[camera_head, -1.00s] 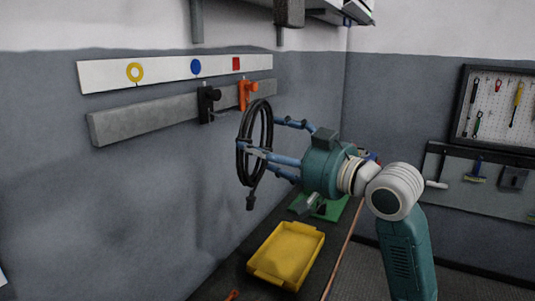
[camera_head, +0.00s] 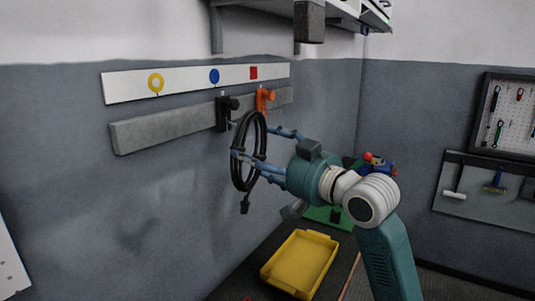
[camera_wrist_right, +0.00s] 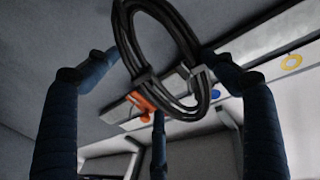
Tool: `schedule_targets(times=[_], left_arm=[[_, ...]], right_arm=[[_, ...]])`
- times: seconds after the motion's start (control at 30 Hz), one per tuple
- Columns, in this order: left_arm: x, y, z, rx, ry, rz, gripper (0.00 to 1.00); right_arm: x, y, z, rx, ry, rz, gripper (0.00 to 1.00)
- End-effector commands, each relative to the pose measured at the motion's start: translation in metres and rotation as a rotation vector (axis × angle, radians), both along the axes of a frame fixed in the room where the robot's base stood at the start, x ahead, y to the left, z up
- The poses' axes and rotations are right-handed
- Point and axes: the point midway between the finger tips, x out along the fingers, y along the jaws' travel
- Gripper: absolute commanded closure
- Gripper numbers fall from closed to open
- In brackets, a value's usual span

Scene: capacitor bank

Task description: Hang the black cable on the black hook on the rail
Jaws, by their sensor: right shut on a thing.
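The black cable (camera_head: 263,135) is a coiled loop standing roughly upright, with a short end hanging below it. My right gripper (camera_head: 254,156) has its blue fingers shut on the coil. In the head view the coil's upper left edge is just right of and below the black hook (camera_head: 224,113), in front of the wall; I cannot tell if they touch. The black hook sits on the grey rail (camera_head: 160,129). In the wrist view the coil (camera_wrist_right: 170,35) lies between the blue fingers (camera_wrist_right: 158,85), and the black hook is not clearly seen. My left gripper is out of view.
An orange hook (camera_head: 263,99) sits on the rail right of the black one and also shows in the wrist view (camera_wrist_right: 146,98). A white strip (camera_head: 185,80) with coloured marks is above the rail. A yellow tray (camera_head: 300,262) stands on the bench below.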

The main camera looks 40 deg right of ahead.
Motion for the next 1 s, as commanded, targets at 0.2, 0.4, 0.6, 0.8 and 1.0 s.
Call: schedule_targets(times=[0.2,0.4,0.6,0.8,1.0], left_arm=[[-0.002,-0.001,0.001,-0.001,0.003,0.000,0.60],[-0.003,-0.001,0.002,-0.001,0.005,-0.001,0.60],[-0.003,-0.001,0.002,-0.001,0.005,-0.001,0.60],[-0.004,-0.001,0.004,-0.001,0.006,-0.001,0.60],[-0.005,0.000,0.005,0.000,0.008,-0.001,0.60]], right_arm=[[0.012,0.005,0.001,0.003,-0.005,0.000,0.42],[0.023,0.010,0.000,0.002,-0.005,0.001,0.42],[0.034,0.015,-0.002,0.000,-0.004,0.002,0.42],[0.042,0.018,-0.009,0.000,0.001,0.002,0.46],[0.046,0.021,-0.014,-0.002,0.004,0.005,0.47]])
